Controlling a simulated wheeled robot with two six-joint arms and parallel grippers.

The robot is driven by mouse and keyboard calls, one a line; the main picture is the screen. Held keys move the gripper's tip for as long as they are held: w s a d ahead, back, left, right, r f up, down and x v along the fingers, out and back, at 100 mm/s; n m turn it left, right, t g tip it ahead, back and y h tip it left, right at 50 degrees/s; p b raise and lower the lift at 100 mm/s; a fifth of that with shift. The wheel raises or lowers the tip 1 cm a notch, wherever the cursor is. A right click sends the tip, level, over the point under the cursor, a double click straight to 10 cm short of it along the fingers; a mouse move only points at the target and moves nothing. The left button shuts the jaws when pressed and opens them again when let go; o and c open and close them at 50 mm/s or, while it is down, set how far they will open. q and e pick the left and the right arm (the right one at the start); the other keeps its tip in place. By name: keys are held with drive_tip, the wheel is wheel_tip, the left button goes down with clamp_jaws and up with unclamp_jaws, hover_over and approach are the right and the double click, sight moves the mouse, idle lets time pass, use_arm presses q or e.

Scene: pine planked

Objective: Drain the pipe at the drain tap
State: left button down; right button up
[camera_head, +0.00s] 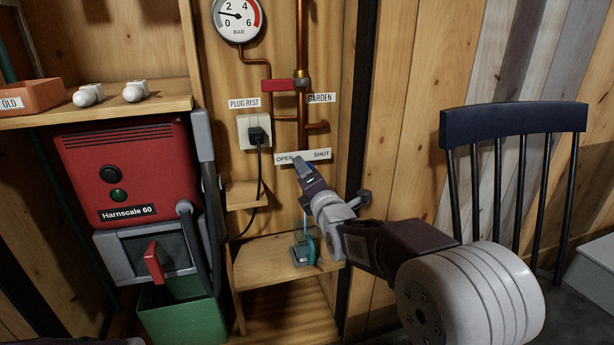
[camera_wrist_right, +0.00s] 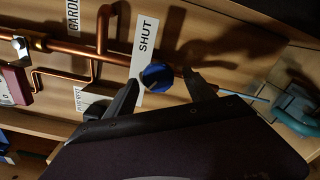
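The copper pipe (camera_head: 302,60) runs down the wall past the GARDEN label (camera_head: 321,98). A red lever (camera_head: 279,85) lies crosswise on it. The white OPEN/SHUT plate (camera_head: 318,154) is lower down; its SHUT half (camera_wrist_right: 146,42) shows in the right wrist view. A blue knob (camera_wrist_right: 157,77), apparently the drain tap's, sits between the spread fingers of my right gripper (camera_wrist_right: 162,92). In the head view my right gripper (camera_head: 303,172) hides the knob. Contact is unclear. My left gripper is not in view.
A teal object (camera_head: 305,250) stands on the low shelf (camera_head: 265,262), with a thin pale-blue line above it. A black plug (camera_head: 256,135) and cord hang beside the pipe. The red Harnscale 60 unit (camera_head: 150,170) is left, above a green bin (camera_head: 180,315). A chair (camera_head: 512,125) stands right.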

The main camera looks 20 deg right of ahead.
drive_tip(key=s+p, duration=0.3)
drive_tip(key=s, duration=0.6)
drive_tip(key=shift+d+p, duration=0.15)
drive_tip(key=shift+p, duration=0.15)
drive_tip(key=shift+r, duration=0.1)
